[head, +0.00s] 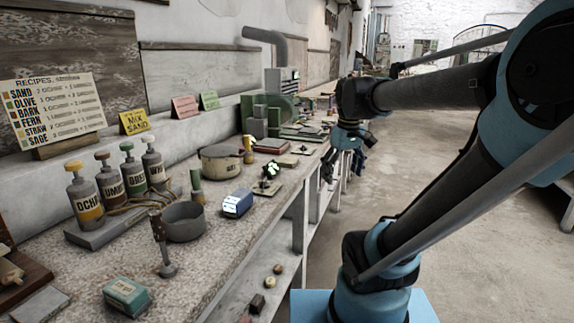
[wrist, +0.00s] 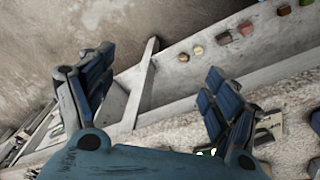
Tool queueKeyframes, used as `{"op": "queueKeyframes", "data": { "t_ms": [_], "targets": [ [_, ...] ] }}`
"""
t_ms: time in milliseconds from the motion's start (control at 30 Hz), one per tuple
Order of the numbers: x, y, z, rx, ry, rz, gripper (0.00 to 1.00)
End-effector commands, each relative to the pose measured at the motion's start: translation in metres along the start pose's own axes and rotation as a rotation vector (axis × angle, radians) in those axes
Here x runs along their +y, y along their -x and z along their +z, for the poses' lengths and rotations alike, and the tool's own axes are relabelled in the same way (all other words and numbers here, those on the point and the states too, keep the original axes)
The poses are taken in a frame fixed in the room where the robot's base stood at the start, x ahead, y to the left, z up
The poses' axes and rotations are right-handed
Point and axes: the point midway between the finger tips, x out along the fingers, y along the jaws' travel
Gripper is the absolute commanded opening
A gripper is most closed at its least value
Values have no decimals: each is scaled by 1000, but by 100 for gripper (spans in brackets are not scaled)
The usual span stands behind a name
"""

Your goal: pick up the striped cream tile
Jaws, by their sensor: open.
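My gripper (head: 348,160) is open and hangs off the bench's front edge in the head view. In the wrist view the two blue fingers of my gripper (wrist: 158,75) stand wide apart with nothing between them. I cannot make out the striped cream tile for certain. A pale flat piece with dark marks (wrist: 270,124) lies on the bench beyond the right finger in the wrist view, partly hidden by it. Stripes are too small to tell.
The long speckled bench (head: 215,240) holds a grey pan (head: 184,222), a blue-and-white box (head: 237,204), a green box (head: 127,297) and several pump bottles (head: 84,200). Small blocks and balls lie on a lower shelf (wrist: 175,70). The floor (head: 450,170) to the right is clear.

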Motion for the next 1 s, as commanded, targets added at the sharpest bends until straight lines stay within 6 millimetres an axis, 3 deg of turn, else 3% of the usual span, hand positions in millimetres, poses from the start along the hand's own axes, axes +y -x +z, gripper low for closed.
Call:
{"op": "queueKeyframes", "data": {
  "t_ms": [33, 300, 700, 833, 1000],
  "targets": [
    [0, 12, -19, -6, 46, -4, 82],
    [-6, 62, -108, -39, 293, -29, 82],
    [-37, 105, -236, -83, 642, -68, 82],
    [-47, 110, -262, -93, 716, -77, 82],
    [-53, 112, -278, -98, 764, -83, 82]
  ]
}}
